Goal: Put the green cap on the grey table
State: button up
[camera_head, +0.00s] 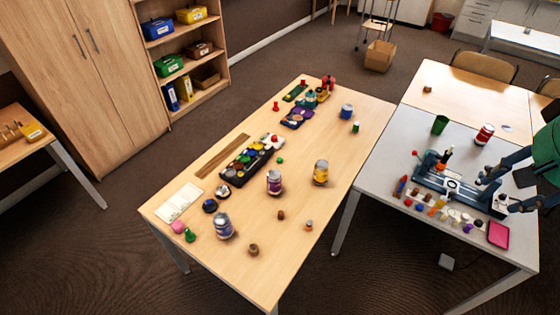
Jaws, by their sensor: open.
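A small round green piece (280,160), which looks like the green cap, lies on the wooden table beside the black paint tray. It is too small to make out in detail. The grey table (390,140) stands to the right, with a clear strip along its left side. My gripper (490,191) shows at the right edge, over the right part of the grey table. Its fingers are apart, with nothing seen between them. The gripper is far to the right of the green piece.
On the wooden table (255,285) stand several jars, such as a yellow jar (321,172), and a green pawn-like piece (189,235). The grey table holds a blue device (455,185), a green cup (439,124), a pink tray (498,234) and several small pieces. A gap separates the tables' near ends.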

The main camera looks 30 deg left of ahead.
jog(key=w+a+r+n+g, duration=0.1)
jog(key=w+a, duration=0.6)
jog(key=w, duration=0.3)
jog(key=w+a+r, duration=0.1)
jog(key=w+a, duration=0.6)
jog(key=w, duration=0.2)
jog(key=w+a+f+g, duration=0.1)
jog(key=w+a+f, duration=0.2)
jog(key=w+a, duration=0.3)
jog(key=w+a+f+p, duration=0.1)
jog(key=w+a+f, duration=0.2)
jog(key=a, duration=0.4)
jog(key=w+a+f+g, duration=0.1)
jog(key=w+a+f, duration=0.2)
jog(key=w+a, duration=0.3)
jog(key=w+a+f+n, duration=0.2)
jog(key=a+f, duration=1.5)
jog(key=a, duration=0.4)
jog(key=s+a+f, duration=0.3)
jog(key=a+f, duration=0.4)
jog(key=f, duration=0.3)
jog(key=s+a+f+g+p, duration=0.1)
jog(key=s+a+f, duration=0.2)
jog(key=a+f, duration=0.5)
notch_tip(320, 180, down, 2)
jog(key=shift+s+f+n+g+h, duration=0.1)
jog(key=shift+s+n+g+h, duration=0.1)
jog(key=shift+n+g+h, duration=0.1)
